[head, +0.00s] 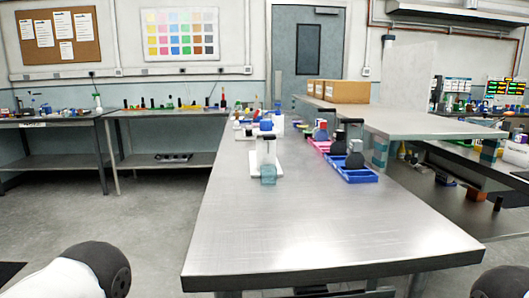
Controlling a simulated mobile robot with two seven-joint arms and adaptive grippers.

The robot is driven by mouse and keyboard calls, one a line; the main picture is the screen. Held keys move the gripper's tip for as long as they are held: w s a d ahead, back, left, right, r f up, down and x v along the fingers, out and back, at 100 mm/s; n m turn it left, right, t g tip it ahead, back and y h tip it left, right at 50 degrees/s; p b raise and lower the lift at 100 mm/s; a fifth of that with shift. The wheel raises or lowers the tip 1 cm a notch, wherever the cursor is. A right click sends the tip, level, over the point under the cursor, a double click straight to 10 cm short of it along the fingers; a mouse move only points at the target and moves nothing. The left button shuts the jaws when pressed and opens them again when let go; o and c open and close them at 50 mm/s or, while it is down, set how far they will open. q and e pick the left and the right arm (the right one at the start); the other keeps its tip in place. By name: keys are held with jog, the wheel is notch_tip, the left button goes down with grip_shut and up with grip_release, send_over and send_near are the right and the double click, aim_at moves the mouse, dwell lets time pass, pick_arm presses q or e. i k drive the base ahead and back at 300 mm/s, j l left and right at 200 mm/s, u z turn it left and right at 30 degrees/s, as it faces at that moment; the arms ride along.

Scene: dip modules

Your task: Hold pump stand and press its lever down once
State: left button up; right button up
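What looks like the pump stand (253,165) is white and upright near the far left part of the metal table (325,230). It has a blue part (266,125) at its top and a dark piece just below that, which may be the lever. It is small in view, so I cannot tell the lever's position. A translucent teal block or cup (268,174) stands at its front. Only rounded parts of my arms show at the bottom left and bottom right corners. Neither gripper is in view, and nothing of mine touches the stand.
More small items stand behind the stand. A raised grey shelf (420,122) with cardboard boxes (345,92) is at the back right. The table's near half is clear.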

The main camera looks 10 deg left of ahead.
aim_at(266, 137)
jog(key=j+z, duration=0.4)
jog(key=j, duration=0.6)
jog(key=j+z, duration=0.35)
jog(key=j, duration=0.6)
jog(key=i+j+z, duration=0.1)
jog(key=j+z, duration=0.2)
jog(key=j, duration=0.4)
jog(key=j+z, duration=0.3)
jog(key=j, duration=0.4)
jog(key=i+j+z, duration=0.15)
jog(key=j, duration=0.2)
jog(key=i+j+z, duration=0.15)
jog(key=j, duration=0.15)
jog(key=i+j+z, duration=0.15)
jog(key=j, duration=0.2)
jog(key=i+j+z, duration=0.15)
jog(key=j, duration=0.25)
jog(key=k, duration=0.05)
